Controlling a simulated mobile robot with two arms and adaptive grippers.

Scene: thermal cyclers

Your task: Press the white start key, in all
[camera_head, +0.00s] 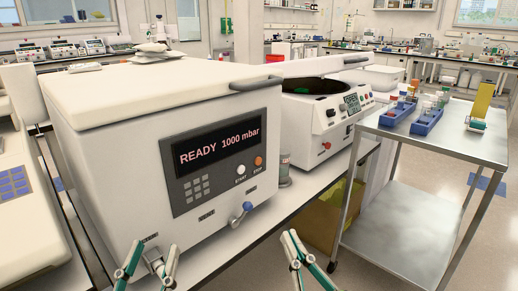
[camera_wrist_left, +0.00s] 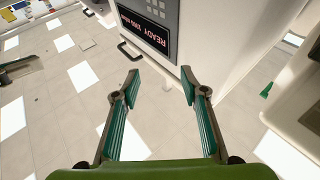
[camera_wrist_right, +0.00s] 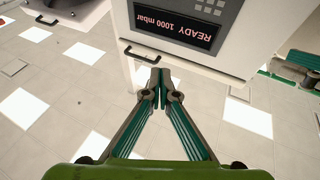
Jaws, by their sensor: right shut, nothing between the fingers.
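The white start key (camera_head: 241,170) is a small round button on the dark front panel (camera_head: 225,160) of a large white machine, with START printed under it. An orange stop key (camera_head: 258,161) sits to its right. The display (camera_head: 220,146) reads READY 1000 mbar. My left gripper (camera_head: 151,262) is open and empty, low in front of the machine and below left of the key. It also shows open in the left wrist view (camera_wrist_left: 161,80). My right gripper (camera_head: 291,238) is shut and empty, below right of the key and apart from it. In the right wrist view its fingertips (camera_wrist_right: 160,78) meet.
A blue-handled valve (camera_head: 241,214) and a nozzle (camera_head: 155,262) protrude from the machine's lower front. A white centrifuge-like device (camera_head: 325,115) with an open lid stands behind right. A metal cart (camera_head: 436,138) with blue racks (camera_head: 427,121) stands at the right.

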